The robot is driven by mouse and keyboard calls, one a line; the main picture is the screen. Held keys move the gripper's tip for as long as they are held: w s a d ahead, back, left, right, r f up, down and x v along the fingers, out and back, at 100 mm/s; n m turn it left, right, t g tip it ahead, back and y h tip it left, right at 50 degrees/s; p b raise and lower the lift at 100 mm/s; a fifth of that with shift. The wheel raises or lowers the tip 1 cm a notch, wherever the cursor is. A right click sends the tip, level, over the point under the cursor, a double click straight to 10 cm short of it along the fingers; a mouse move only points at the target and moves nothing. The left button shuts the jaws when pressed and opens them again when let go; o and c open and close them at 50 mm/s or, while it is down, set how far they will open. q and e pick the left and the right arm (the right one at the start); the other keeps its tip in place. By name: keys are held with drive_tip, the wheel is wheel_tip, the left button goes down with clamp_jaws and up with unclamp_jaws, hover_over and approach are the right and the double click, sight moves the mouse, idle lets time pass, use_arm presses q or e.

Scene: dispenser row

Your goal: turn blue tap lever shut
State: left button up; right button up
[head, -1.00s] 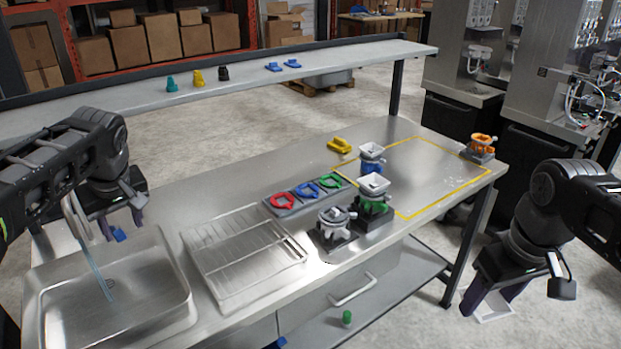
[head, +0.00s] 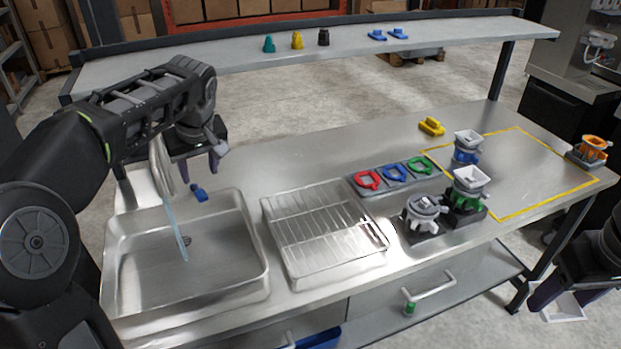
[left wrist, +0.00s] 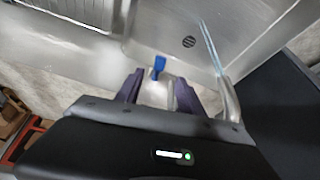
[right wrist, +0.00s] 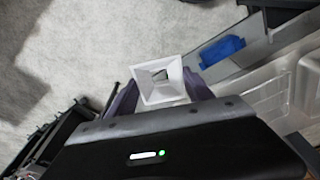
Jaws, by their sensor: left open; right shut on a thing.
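The blue tap lever (head: 199,193) sits behind the sink's far rim. In the left wrist view the lever (left wrist: 158,66) lies just beyond and between my open fingertips. My left gripper (head: 204,165) is open and empty above the lever; contact is not visible. The curved tap spout (head: 162,165) stands beside it, with a thin blue stream of water (head: 178,230) running into the sink (head: 150,290). My right gripper (right wrist: 163,88) is shut on a white square funnel-like piece (right wrist: 146,82), which also shows at the head view's right edge (head: 563,308).
A wire drain rack (head: 320,235) stands right of the sink. Red, blue and green rings (head: 395,173) lie in a grey holder. Dispensers with white hoppers (head: 469,180) stand near a yellow outlined area. A shelf (head: 230,48) runs along the back.

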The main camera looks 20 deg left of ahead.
sight(202, 196)
use_arm(q)
drive_tip(key=p+x, duration=0.1)
drive_tip(key=x, duration=0.9)
drive_tip(key=shift+a, duration=0.1)
drive_tip(key=shift+s, duration=0.1)
drive_tip(key=shift+r, duration=0.1)
clamp_jaws()
idle(0.9)
